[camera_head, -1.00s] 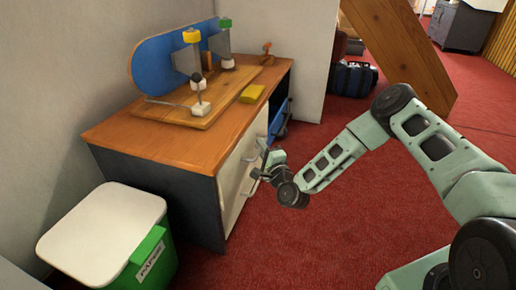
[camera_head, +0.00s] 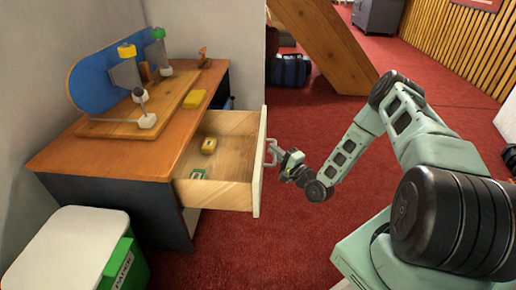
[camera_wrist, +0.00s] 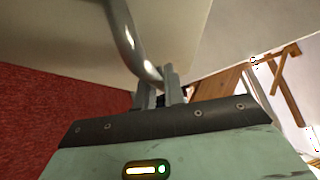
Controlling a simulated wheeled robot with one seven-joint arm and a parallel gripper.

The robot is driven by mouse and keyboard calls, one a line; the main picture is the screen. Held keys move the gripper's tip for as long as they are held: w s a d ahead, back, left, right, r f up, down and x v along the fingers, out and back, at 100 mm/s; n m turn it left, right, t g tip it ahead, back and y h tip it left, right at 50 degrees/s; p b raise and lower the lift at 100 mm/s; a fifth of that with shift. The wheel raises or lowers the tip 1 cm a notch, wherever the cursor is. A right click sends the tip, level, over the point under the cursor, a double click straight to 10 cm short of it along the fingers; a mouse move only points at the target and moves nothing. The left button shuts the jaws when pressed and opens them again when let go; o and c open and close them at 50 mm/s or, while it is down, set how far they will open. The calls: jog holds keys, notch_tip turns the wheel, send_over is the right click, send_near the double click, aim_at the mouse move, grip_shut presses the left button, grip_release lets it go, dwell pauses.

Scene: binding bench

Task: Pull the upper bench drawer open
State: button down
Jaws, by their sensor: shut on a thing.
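The upper bench drawer (camera_head: 238,160) stands well out from the wooden-topped bench (camera_head: 132,150). It has pale wood inside and a cream front. My gripper (camera_head: 276,160) is at the outer side of the drawer front, shut on the metal bar handle (camera_head: 271,150). In the wrist view the curved handle (camera_wrist: 128,45) runs down to the fingers of my gripper (camera_wrist: 160,88); the exact contact is partly hidden.
A white-lidded bin with a green label panel (camera_head: 122,262) stands at the bench's near end. A blue board (camera_head: 100,75) and a yellow block (camera_head: 194,98) are on the bench top. A slanted wooden beam (camera_head: 320,45) and a dark blue bag (camera_head: 290,70) are behind. Red carpet lies clear beyond the drawer.

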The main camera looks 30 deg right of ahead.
jog(key=shift+s+d, duration=0.85)
jog(key=shift+d, duration=0.25)
jog(key=c, duration=1.5)
grip_release()
jog(key=s+d+f+p, duration=0.2)
jog(key=s+p, duration=0.3)
jog(key=s, duration=1.2)
jog(key=shift+d+f+p, duration=0.2)
jog(key=shift+d+p, duration=0.1)
jog(key=shift+p, duration=0.05)
